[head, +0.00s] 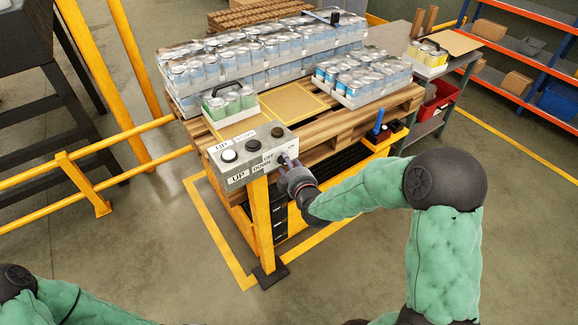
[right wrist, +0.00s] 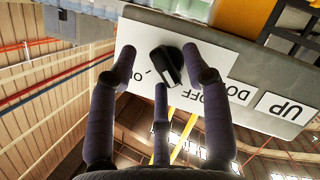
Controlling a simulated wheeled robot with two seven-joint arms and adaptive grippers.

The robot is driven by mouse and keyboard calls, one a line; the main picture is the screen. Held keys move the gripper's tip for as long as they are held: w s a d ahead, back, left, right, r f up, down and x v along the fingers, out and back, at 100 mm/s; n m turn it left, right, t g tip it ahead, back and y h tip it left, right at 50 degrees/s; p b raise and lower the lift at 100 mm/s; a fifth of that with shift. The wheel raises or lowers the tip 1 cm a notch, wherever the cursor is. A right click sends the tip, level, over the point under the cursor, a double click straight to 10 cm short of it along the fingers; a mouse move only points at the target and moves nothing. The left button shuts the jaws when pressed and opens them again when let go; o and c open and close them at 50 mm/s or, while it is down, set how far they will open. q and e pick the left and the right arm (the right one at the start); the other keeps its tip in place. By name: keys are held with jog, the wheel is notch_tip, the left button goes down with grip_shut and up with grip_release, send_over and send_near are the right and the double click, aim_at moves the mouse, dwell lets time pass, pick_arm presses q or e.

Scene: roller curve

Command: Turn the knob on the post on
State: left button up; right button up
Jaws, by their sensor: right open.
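The black knob (right wrist: 166,66) sits on a white label of the grey control box (right wrist: 130,12), with the words ON and OFF upside down below it in the right wrist view. A pale line marks its ridge, which slants down to the right; I cannot tell its exact setting. The box (head: 240,178) tops a yellow post (head: 262,222) in the head view. My right gripper (head: 289,163) is at the box's right front. Its three fingers (right wrist: 160,68) are spread open around the knob; contact is not clear. My left gripper is out of view.
A white button (head: 229,155) and two dark ones are on the box top. Behind stands a wooden pallet (head: 330,128) with cans in trays. A yellow rail (head: 85,172) runs left. A shelf (head: 525,62) stands at the right. Floor in front is clear.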

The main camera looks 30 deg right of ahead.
jog(key=shift+w, duration=0.15)
jog(key=shift+c, duration=0.3)
grip_shut()
